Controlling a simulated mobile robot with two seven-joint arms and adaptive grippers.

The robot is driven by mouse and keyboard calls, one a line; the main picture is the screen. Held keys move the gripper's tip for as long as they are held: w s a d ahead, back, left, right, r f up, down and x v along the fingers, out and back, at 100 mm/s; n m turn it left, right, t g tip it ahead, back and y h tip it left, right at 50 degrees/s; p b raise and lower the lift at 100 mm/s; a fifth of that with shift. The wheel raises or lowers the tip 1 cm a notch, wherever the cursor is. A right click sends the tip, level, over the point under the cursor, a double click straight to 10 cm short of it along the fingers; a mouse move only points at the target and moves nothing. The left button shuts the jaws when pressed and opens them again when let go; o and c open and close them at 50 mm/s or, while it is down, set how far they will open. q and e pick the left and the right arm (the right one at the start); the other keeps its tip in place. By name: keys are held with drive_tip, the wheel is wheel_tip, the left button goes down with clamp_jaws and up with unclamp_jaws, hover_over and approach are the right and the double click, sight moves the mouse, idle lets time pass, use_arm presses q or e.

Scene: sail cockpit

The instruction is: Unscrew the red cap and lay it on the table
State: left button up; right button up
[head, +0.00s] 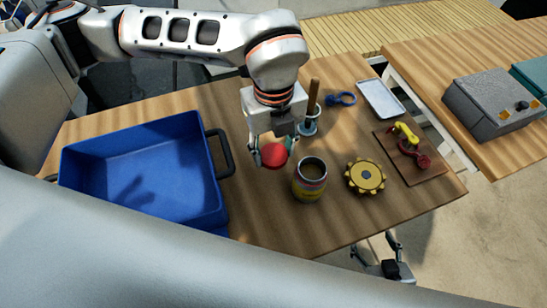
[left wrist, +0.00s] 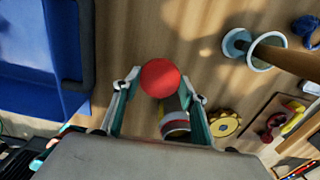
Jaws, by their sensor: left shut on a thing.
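The red cap (head: 274,156) is held between the fingers of my left gripper (head: 272,150), which is shut on it. In the left wrist view the round red cap (left wrist: 160,77) sits between the fingertips. The jar (head: 310,182), with coloured bands, stands upright on the wooden table (head: 290,225) just right of the cap. Its top is open and dark, and the cap is apart from it. The jar (left wrist: 176,122) is partly hidden behind the gripper in the left wrist view. My right gripper (head: 378,248) is low beyond the table's front edge, fingers apart and empty.
A blue crate (head: 215,205) stands left of the cap. Right of the jar are a yellow gear (head: 365,176) and a board (head: 425,170) with yellow and red parts. Behind are a wooden-handled tool (head: 313,97), a blue ring (head: 341,99) and a pale tray (head: 380,98). Bare table lies in front.

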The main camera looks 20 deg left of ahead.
sight(274, 154)
use_arm(q)
drive_tip(key=shift+f, duration=2.05)
drive_tip(key=shift+f, duration=0.1)
drive_tip(key=o, duration=1.2)
drive_tip(key=shift+o, duration=0.2)
wheel_tip(274, 154, up, 12)
drive_tip(key=shift+r, duration=0.15)
drive_tip(key=shift+s, duration=0.1)
